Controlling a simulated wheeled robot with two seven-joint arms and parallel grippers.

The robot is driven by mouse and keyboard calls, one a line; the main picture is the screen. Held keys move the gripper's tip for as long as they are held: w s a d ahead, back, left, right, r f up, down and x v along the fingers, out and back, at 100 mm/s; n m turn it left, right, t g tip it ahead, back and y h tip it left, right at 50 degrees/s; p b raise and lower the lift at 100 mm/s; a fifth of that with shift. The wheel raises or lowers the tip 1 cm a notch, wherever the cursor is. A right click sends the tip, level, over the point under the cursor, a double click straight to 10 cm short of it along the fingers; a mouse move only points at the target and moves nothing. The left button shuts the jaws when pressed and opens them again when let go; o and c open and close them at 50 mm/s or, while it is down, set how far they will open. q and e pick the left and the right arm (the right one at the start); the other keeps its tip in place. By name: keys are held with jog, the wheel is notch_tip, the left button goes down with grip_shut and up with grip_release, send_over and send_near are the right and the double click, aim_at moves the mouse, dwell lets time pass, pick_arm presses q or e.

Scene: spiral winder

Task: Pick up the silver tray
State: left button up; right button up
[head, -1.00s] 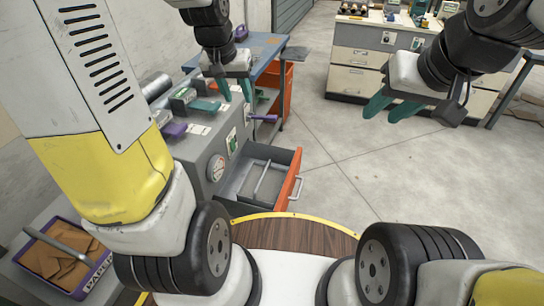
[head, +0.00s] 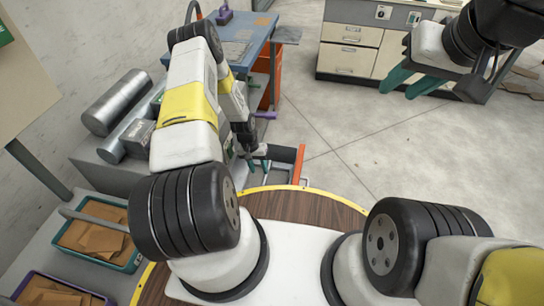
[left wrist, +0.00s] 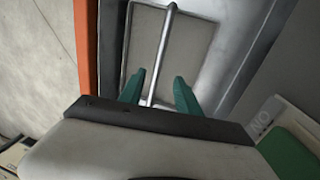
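The silver tray (left wrist: 190,45) lies in the open drawer, with a thin bar handle (left wrist: 163,45) running across it. In the head view the tray (head: 283,174) is partly hidden by my left arm. My left gripper (left wrist: 158,78) is over the tray, pointing down into the drawer. Its two green fingers are apart, one on either side of the bar, with a gap visible on both sides. In the head view the left gripper (head: 257,162) is small and partly hidden. My right gripper (head: 398,86) is open and empty, held in the air at the upper right, far from the drawer.
The drawer's orange front (head: 299,164) stands out from the grey machine (head: 105,155). A round wooden top with a yellow rim (head: 300,207) is close in front. A blue bench (head: 240,45) stands behind. Bins of brown pieces (head: 100,228) sit at left.

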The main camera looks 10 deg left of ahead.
aim_at(264, 179)
pick_arm(q)
jog(key=f, duration=0.3)
jog(key=d+f, duration=0.1)
jog(key=f, duration=0.2)
jog(key=d+f, duration=0.1)
jog(key=f, duration=0.2)
jog(key=shift+w+f, duration=0.1)
jog(key=shift+w, duration=0.2)
grip_shut()
